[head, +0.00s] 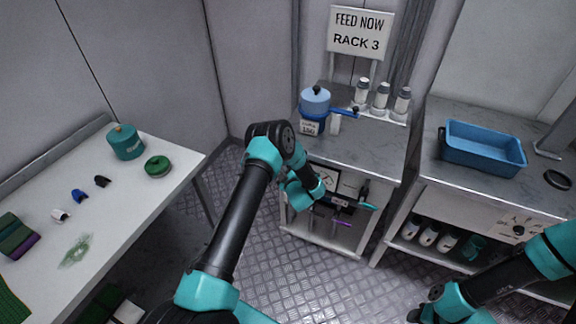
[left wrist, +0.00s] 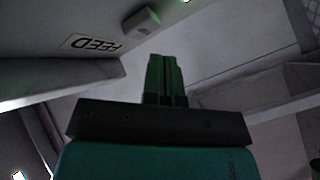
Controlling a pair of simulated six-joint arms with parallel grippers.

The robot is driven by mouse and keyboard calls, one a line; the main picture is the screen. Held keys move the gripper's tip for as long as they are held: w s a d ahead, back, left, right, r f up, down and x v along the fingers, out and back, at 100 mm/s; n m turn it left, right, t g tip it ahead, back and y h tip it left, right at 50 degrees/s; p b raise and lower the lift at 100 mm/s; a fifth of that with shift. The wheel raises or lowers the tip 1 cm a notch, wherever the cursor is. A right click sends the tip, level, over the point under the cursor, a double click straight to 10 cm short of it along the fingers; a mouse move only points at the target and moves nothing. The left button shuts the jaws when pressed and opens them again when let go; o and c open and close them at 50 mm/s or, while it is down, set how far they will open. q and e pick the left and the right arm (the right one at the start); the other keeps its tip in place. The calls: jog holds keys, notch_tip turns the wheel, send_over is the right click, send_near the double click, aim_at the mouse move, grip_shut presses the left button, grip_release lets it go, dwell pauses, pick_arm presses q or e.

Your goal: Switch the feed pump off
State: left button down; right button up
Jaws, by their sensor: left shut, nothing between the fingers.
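The left wrist view shows an upside-down FEED label (left wrist: 88,43) on a pale panel. A small grey block (left wrist: 141,21), possibly the pump's switch, sits beside it; I cannot read its on or off position. My left gripper reaches to the front of the bench below the sign in the head view (head: 318,190). In the left wrist view its fingers (left wrist: 166,78) are shut and empty, pointing toward the panel and appearing just below the block; contact cannot be told. My right gripper (head: 420,312) is low at the right, its fingers unclear.
A FEED NOW RACK 3 sign (head: 360,32) stands behind a blue pot (head: 315,103) and several white-capped bottles (head: 381,97). A blue tray (head: 484,150) is on the right bench (head: 450,182). The left table (head: 130,195) holds a teal canister (head: 125,142) and small items.

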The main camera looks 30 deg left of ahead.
pick_arm(q)
jog(key=shift+w, duration=0.15)
dwell(0.3)
jog(key=shift+w, duration=0.3)
jog(key=shift+w, duration=0.5)
dwell(0.8)
jog(key=shift+s, duration=0.95)
jog(key=s, duration=0.6)
jog(key=shift+d, duration=0.2)
